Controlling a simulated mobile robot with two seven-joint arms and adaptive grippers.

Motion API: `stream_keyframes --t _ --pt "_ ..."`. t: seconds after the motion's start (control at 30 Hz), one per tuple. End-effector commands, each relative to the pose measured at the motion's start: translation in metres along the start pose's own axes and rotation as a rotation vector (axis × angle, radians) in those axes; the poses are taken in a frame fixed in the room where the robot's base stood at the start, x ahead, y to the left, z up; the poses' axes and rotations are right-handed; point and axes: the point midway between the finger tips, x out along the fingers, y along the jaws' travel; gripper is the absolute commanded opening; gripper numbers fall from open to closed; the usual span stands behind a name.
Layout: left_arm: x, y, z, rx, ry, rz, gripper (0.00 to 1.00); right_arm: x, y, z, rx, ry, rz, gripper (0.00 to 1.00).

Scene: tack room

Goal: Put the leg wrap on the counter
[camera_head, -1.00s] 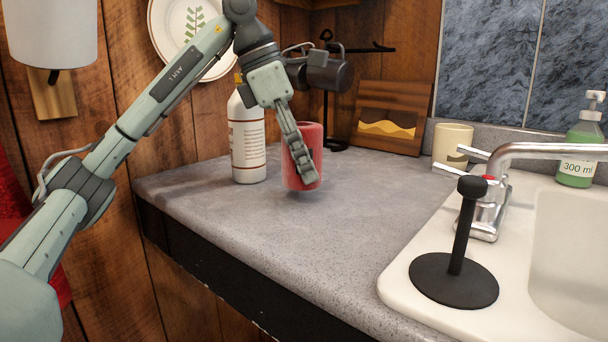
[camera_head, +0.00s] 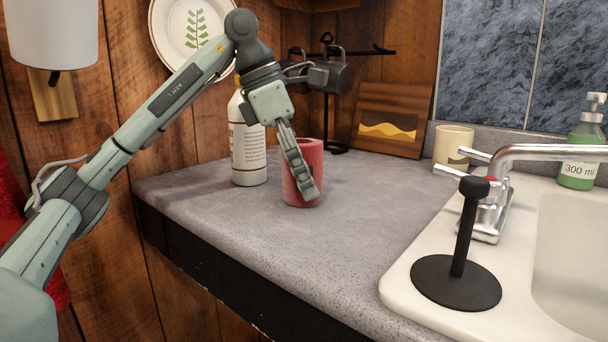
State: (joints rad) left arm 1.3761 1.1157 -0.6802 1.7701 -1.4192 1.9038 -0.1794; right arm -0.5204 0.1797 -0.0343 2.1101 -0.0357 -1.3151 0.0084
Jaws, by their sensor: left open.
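The leg wrap is a red upright roll (camera_head: 314,160) that stands on the grey counter (camera_head: 240,215), right of a white bottle. My left gripper (camera_head: 306,190) is at the roll from above and in front. One finger lies across the roll's near side; the other finger is hidden. The jaws are open around or beside the roll; I cannot tell whether they touch it. My right gripper is not in view.
A white bottle (camera_head: 247,145) stands close left of the roll. A black mug stand (camera_head: 330,120), wooden picture (camera_head: 390,120) and cream mug (camera_head: 453,147) are behind. The sink (camera_head: 400,290) and black holder (camera_head: 455,283) are at right. The counter's front is clear.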

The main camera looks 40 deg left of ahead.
Motion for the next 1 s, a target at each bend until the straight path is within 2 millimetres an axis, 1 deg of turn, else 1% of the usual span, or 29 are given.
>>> stream_keyframes --t 0.07,0.17,0.4,0.5,0.67,1.0 --pt "-0.005 0.000 0.002 0.000 -0.001 0.001 0.77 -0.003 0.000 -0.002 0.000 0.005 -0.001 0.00" --pt "-0.018 0.000 0.002 0.000 -0.003 0.003 0.77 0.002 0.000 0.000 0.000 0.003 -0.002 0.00" --pt "-0.062 0.000 0.003 -0.001 -0.003 0.002 0.77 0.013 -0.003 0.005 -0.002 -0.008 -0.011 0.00" --pt "-0.073 0.000 0.002 0.000 -0.002 0.002 0.77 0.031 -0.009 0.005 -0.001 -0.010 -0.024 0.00" --pt "-0.078 0.000 0.002 0.001 0.000 0.000 0.77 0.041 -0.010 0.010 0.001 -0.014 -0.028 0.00" --pt "-0.078 0.000 0.001 0.000 0.000 0.000 0.77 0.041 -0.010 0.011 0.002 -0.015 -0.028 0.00"
